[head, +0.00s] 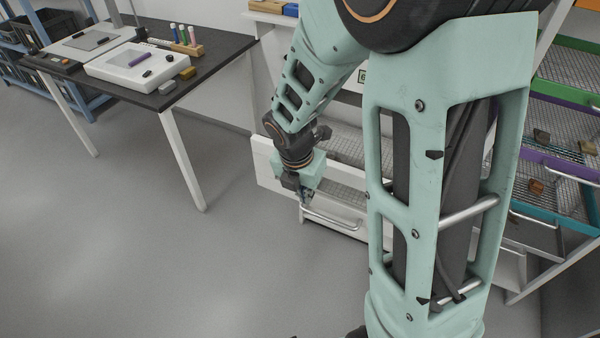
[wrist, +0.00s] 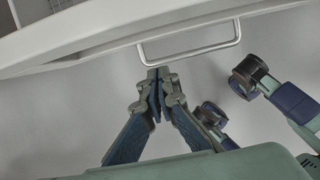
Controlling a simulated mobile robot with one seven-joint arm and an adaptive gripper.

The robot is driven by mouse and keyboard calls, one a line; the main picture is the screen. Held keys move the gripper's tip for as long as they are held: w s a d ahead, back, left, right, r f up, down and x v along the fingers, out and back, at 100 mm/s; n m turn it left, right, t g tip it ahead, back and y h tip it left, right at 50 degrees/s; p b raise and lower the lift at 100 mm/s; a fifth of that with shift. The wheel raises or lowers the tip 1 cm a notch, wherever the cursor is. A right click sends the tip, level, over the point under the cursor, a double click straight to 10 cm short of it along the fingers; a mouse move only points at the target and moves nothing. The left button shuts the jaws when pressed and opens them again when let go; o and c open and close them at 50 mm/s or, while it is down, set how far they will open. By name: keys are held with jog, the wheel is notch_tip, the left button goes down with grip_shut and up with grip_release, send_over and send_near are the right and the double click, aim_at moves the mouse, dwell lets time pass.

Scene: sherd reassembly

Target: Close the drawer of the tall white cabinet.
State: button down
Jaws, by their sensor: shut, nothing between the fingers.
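The white drawer stands pulled out at the cabinet; its white front (head: 268,168) and mesh floor (head: 345,148) show in the head view, partly hidden by my arm. Its silver bar handle (head: 335,219) is on the front. In the wrist view the drawer's white front edge (wrist: 90,40) crosses the top, with the handle (wrist: 190,55) below it. My gripper (head: 306,200) is at the drawer front, by the left end of the handle. In the wrist view its fingertips (wrist: 158,75) are together and empty, close to the handle; I cannot tell whether they touch it. My arm hides most of the cabinet.
A dark-topped table (head: 200,48) with white legs stands at the left, carrying a white tray (head: 130,66) and small items. A rack with mesh shelves (head: 565,75) and colored edges stands at the right, holding sherds. The grey floor (head: 130,250) at front left is clear.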

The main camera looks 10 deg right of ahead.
aim_at(315, 194)
jog(key=shift+w+d+f, duration=0.35)
jog(key=shift+w+d, duration=0.1)
jog(key=shift+w, duration=0.2)
jog(key=shift+w+d+f, duration=0.3)
jog(key=shift+w+d, duration=0.1)
jog(key=shift+w, duration=0.2)
jog(key=shift+w+d+f, duration=0.35)
jog(key=shift+w+d, duration=0.1)
jog(key=shift+w, duration=0.2)
jog(key=shift+d, duration=0.1)
